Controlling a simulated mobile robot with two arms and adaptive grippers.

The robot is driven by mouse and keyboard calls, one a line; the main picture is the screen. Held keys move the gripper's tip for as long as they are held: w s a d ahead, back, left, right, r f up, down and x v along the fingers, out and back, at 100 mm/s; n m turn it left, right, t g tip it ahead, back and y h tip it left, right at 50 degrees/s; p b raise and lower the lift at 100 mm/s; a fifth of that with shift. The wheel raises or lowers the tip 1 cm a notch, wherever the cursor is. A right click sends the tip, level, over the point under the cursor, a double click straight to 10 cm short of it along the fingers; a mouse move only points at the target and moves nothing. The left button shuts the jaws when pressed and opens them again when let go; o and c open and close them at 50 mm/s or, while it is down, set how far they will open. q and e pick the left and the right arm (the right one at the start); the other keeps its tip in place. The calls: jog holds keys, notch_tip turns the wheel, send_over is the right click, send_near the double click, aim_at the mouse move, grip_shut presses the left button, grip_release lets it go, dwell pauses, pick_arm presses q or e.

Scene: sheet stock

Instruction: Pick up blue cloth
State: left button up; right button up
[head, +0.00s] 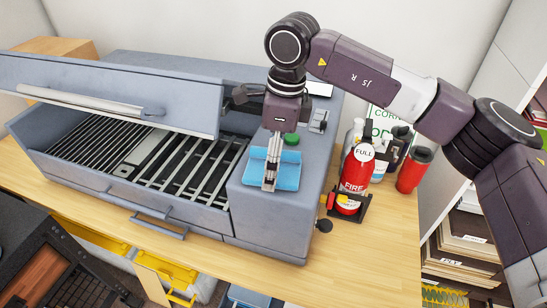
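The blue cloth (288,177) lies folded flat on the grey top of the machine's right-hand end. My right gripper (269,187) comes down over it, fingers pointing down, and covers part of its left half. The fingers look close together from this angle, and I cannot tell whether they are open, shut or touching the cloth. My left gripper is not in view.
The grey machine (275,220) has its lid raised over slatted rails. A green button (292,140) sits just behind the cloth. A red fire extinguisher (354,180), bottles and a red cup (413,171) stand to the right on the wooden table (385,240).

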jog(key=shift+s+f, duration=0.1)
jog(key=shift+s, duration=0.05)
jog(key=c, duration=1.1)
jog(key=shift+c, duration=0.2)
